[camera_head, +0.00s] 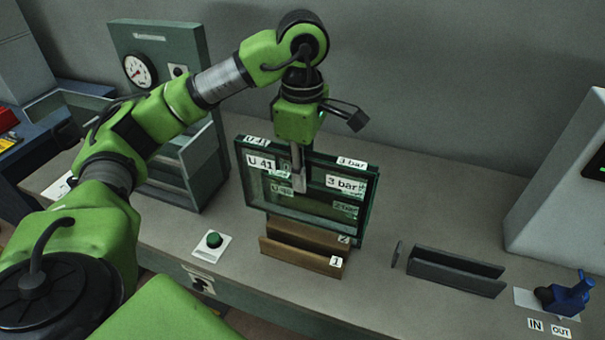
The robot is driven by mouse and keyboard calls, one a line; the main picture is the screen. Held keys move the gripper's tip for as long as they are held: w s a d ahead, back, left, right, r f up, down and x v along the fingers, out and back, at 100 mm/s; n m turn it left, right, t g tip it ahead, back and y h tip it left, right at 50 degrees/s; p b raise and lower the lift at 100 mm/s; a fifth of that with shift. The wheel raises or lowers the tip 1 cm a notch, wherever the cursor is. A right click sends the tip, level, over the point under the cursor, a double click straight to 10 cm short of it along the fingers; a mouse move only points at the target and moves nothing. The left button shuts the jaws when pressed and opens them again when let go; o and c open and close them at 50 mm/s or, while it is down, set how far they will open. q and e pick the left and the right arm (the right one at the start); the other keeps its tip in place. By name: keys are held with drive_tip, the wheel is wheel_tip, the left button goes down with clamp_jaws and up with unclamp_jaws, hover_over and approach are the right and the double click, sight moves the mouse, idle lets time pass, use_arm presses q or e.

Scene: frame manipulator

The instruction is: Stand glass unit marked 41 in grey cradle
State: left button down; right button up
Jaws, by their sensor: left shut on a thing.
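The glass unit marked U 41 (325,205) is an upright, dark-framed pane with a "3 bar" label. My left gripper (299,183) is shut on its upper part from above. The unit's lower edge is at the brown wooden rack (300,256), marked 1 and 2; I cannot tell whether it sits in a slot or hangs just above. Fainter labels show through the glass, perhaps from another unit behind. The grey cradle (455,272), a long slotted holder, stands empty on the bench to the right. My right gripper is not in view.
A small upright grey plate (397,253) stands left of the cradle. A blue device (565,295) with IN and OUT labels is at the right. A green button (214,240) is at the front left. A gauge panel (155,68) stands behind my left arm.

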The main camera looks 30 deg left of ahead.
use_arm(q)
wheel_tip(320, 180, up, 7)
drive_tip(key=p, duration=0.5)
